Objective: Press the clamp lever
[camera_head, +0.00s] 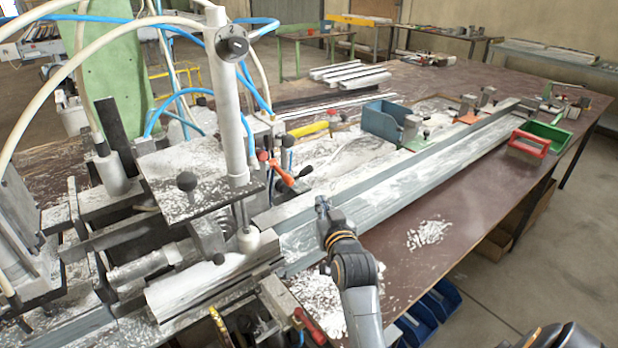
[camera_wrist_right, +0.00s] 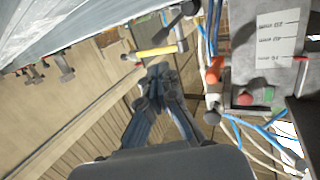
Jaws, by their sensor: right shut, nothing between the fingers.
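A lever with an orange-red handle (camera_head: 280,172) sticks out at the right side of the clamp machine (camera_head: 190,180) in the head view. An orange part that looks like the same lever (camera_wrist_right: 213,72) shows right of centre in the wrist view. My right gripper (camera_head: 322,204) is over the long aluminium profile (camera_head: 370,205), to the right of and nearer than the lever, apart from it. In the wrist view the fingers (camera_wrist_right: 158,72) are together, with nothing between them. My left gripper is not in view.
A yellow-handled hammer (camera_head: 308,131) lies behind the lever. Blue hoses (camera_head: 262,88) and the upright cylinder (camera_head: 230,110) crowd its left side. A blue-grey bin (camera_head: 383,121) stands farther back. A red-handled brush (camera_head: 530,143) is at right. White chips (camera_head: 428,234) lie on the brown tabletop.

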